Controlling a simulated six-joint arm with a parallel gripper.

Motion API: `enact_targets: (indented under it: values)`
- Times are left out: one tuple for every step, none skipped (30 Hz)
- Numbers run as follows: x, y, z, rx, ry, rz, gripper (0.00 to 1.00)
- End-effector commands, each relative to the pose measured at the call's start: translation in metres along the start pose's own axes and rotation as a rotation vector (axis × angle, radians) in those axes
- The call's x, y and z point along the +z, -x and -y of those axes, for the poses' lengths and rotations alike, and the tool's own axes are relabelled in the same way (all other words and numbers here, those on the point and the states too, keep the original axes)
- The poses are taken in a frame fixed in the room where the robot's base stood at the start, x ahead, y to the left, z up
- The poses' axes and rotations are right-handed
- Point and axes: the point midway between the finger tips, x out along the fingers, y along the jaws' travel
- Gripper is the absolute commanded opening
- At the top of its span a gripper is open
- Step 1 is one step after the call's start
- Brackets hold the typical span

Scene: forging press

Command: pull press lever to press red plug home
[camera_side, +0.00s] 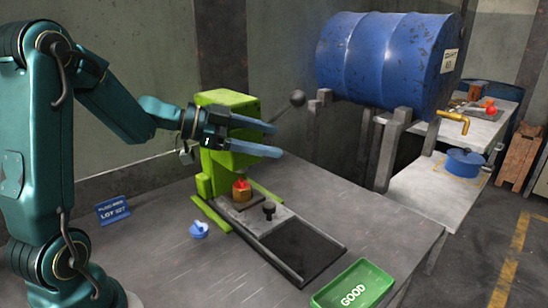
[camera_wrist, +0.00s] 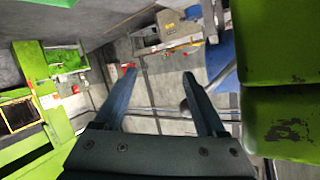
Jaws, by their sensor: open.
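The green press (camera_side: 226,98) stands on the bench in the side view. Its lever ends in a dark ball knob (camera_side: 297,98), up and to the right of my fingers. The red plug (camera_side: 241,183) sits in a brass-coloured block (camera_side: 242,195) under the press head; how deep it sits is unclear. My gripper (camera_side: 278,140) is open, its two fingers reaching across the front of the press head, apart from the knob. In the wrist view the open fingers (camera_wrist: 158,76) have no object clearly between them. A dark rounded shape is partly hidden by the right finger.
A black-knobbed slide (camera_side: 268,209) lies before the press. A green GOOD tray (camera_side: 353,287), a small blue part (camera_side: 198,230) and a blue LOT sign (camera_side: 113,210) are on the bench. A blue drum (camera_side: 385,52) is on a stand behind. The bench's left front is clear.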

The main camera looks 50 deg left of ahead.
Motion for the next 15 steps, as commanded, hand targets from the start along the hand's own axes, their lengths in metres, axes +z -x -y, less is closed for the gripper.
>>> enact_targets:
  values:
    - [0.0,0.004,0.001,-0.003,0.001,0.001,0.73]
    - [0.0,0.006,0.001,-0.004,0.001,0.001,0.73]
    - [0.0,0.009,0.0,-0.003,0.0,0.001,0.73]
    - [0.0,0.01,0.0,-0.003,0.0,0.0,0.73]
    - [0.0,0.013,0.001,-0.004,0.0,0.0,0.73]
    - [0.001,0.015,0.001,-0.003,-0.001,0.001,0.73]
    - [0.001,0.017,0.001,-0.004,0.0,0.001,0.73]
    - [0.001,0.019,0.001,-0.004,0.0,0.0,0.73]
    - [0.001,0.022,0.001,-0.003,0.0,0.0,0.73]
    - [0.0,0.024,0.001,-0.004,0.0,-0.001,0.73]
    - [0.001,0.026,0.001,-0.005,0.0,0.0,0.73]
    - [0.001,0.029,0.001,-0.004,0.0,0.0,0.73]
    - [0.001,0.03,0.001,-0.004,0.0,0.0,0.73]
    - [0.001,0.033,0.001,-0.004,0.0,0.0,0.73]
    - [0.001,0.035,0.001,-0.003,0.0,0.0,0.73]
